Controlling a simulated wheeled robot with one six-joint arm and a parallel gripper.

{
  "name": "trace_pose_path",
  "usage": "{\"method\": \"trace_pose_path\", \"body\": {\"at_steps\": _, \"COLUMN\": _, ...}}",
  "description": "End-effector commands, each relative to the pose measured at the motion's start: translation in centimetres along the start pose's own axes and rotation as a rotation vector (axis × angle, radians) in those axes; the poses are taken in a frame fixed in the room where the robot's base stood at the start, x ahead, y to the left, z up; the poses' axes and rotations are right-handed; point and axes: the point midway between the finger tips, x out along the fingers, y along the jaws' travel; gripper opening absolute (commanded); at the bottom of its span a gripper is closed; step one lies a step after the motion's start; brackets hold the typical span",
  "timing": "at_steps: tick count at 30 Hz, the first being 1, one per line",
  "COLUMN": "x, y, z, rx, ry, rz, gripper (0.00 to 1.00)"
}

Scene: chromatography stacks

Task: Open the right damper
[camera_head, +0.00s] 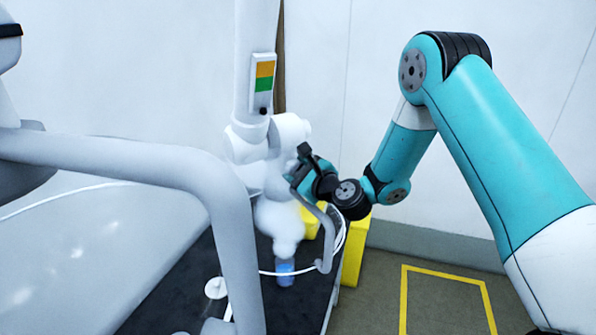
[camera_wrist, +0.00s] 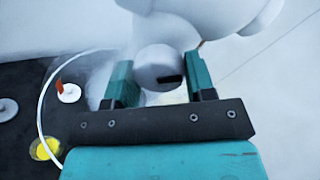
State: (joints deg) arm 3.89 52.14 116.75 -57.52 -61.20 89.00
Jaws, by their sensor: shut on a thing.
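The right extraction arm (camera_head: 255,35) is a white tube coming down near the middle of the head view, with pale rounded joints. Its damper appears to be the round white knob (camera_wrist: 156,66) with a dark slot in the wrist view. My gripper (camera_wrist: 160,78) has one teal finger on each side of this knob and is shut on it. In the head view my gripper (camera_head: 300,172) reaches the joint area from the right. The grip itself is hidden there, and I cannot tell the damper's setting.
A panel (camera_head: 263,85) with orange and green bands is on the tube. A thick grey bent tube (camera_head: 215,185) crosses the left. A dark bench (camera_head: 180,290) holds a blue container (camera_head: 285,273) and a white disc (camera_head: 215,288). Yellow blocks (camera_head: 354,255) stand behind. Floor at the right is clear.

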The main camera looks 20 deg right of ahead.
Motion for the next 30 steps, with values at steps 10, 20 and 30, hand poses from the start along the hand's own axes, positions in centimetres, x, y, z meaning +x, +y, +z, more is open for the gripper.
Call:
{"method": "trace_pose_path", "body": {"at_steps": 10, "x": 0.01, "y": -0.01, "z": 0.15, "rx": -0.327, "ry": 0.039, "rz": -0.008, "gripper": 0.26}}
{"method": "trace_pose_path", "body": {"at_steps": 20, "x": 0.0, "y": 0.04, "z": 0.15, "rx": -0.603, "ry": 0.073, "rz": -0.013, "gripper": 0.26}}
{"method": "trace_pose_path", "body": {"at_steps": 30, "x": 0.0, "y": 0.01, "z": 0.15, "rx": -0.769, "ry": 0.094, "rz": -0.018, "gripper": 0.26}}
